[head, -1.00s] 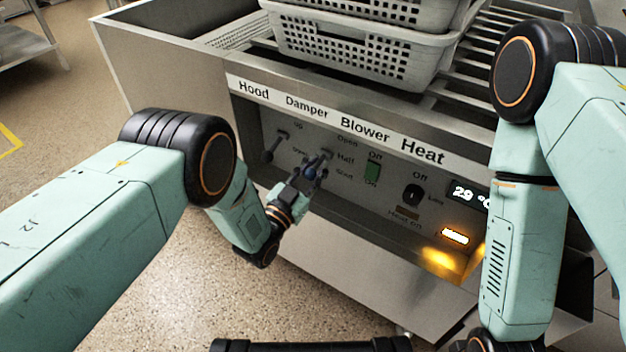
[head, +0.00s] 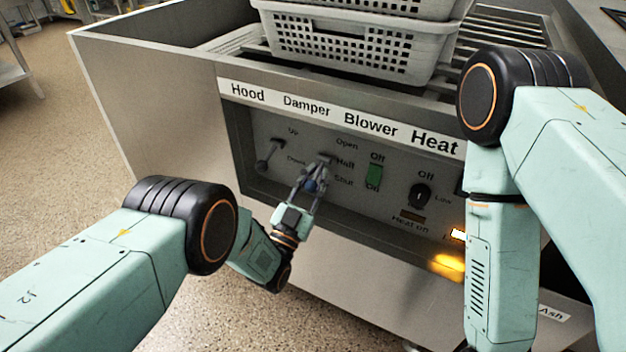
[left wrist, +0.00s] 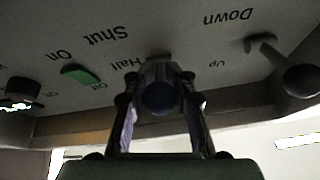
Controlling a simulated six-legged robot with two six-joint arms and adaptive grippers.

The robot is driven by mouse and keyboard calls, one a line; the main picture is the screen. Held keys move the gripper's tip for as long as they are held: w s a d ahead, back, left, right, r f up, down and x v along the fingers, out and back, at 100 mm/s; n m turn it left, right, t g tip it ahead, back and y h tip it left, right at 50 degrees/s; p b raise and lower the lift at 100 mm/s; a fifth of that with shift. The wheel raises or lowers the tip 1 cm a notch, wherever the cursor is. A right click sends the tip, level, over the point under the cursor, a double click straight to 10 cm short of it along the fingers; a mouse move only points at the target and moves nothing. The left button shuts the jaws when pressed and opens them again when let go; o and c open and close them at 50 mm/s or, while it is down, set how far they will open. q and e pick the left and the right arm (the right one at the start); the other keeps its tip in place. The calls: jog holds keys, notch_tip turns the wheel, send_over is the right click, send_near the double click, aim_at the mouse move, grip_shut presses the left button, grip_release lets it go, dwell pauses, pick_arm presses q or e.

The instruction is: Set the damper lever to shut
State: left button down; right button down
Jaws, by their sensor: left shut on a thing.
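The damper lever shows under the word Damper, left of the labels Open, Half and Shut. Its ball knob (head: 311,185) looks dark blue and also shows in the left wrist view (left wrist: 160,98). My left gripper (head: 313,183) is shut on the knob, one finger on either side. The lever's mount (head: 325,160) is near the Half label. The fingers partly hide the lever, so its exact setting is hard to tell. My right arm hangs at the right; its gripper is out of the picture.
The hood lever (head: 265,163) is close on the left. The green blower switch (head: 374,174) and black heat knob (head: 420,195) are on the right. White perforated baskets (head: 345,47) stand above. The panel (head: 240,140) sits in a recess with a lower ledge.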

pick_arm(q)
jog(key=shift+w+d+t+h, duration=0.1)
jog(key=shift+t+h, duration=0.2)
jog(key=shift+t, duration=0.1)
dwell(0.4)
jog(key=c, duration=1.1)
grip_release()
jog(key=shift+f, duration=0.1)
jog(key=shift+o, duration=0.2)
jog(key=v, duration=1.2)
